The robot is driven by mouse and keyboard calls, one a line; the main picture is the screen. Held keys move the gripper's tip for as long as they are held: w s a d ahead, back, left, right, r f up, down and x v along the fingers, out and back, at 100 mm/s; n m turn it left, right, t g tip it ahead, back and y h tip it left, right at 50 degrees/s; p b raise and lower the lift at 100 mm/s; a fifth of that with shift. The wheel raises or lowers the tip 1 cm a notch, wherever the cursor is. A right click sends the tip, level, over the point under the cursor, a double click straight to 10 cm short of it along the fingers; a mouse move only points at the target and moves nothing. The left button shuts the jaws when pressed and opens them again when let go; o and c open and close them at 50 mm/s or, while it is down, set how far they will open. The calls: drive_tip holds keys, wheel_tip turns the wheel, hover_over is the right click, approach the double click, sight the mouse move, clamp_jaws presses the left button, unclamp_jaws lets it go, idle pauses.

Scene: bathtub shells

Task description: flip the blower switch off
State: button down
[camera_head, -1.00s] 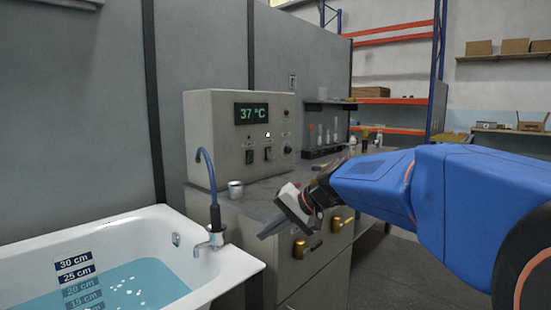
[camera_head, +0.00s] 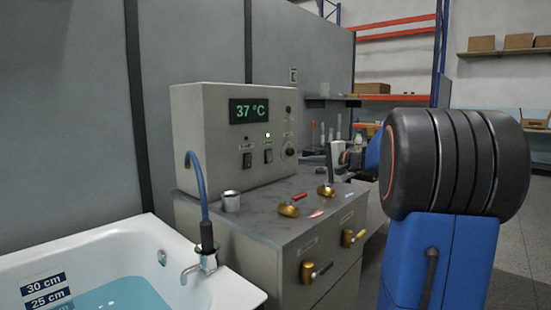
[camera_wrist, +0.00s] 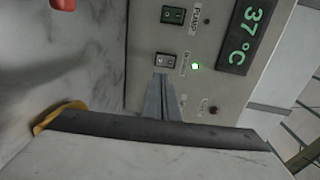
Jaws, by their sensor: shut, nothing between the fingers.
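The grey control box (camera_head: 230,136) with the "37 °C" display stands on the counter. Its left rocker switch (camera_head: 247,160) is green; its right rocker switch (camera_head: 268,156) is paler, with a lit green lamp (camera_head: 267,135) above it. In the wrist view, which is turned sideways, the green switch (camera_wrist: 173,15), the paler switch (camera_wrist: 165,61) and the lit lamp (camera_wrist: 195,66) all show.
Bottles and a shelf stand behind, right of the box.

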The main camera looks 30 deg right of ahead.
sight(271, 159)
drive_tip(key=shift+w+d+r, duration=0.1)
drive_tip(key=shift+w+d, duration=0.25)
drive_tip(key=shift+w, duration=0.05)
drive_tip(key=shift+w+a, duration=0.1)
drive_tip(key=x, duration=1.3)
drive_tip(key=shift+w+a, duration=0.1)
drive_tip(key=shift+w, duration=0.3)
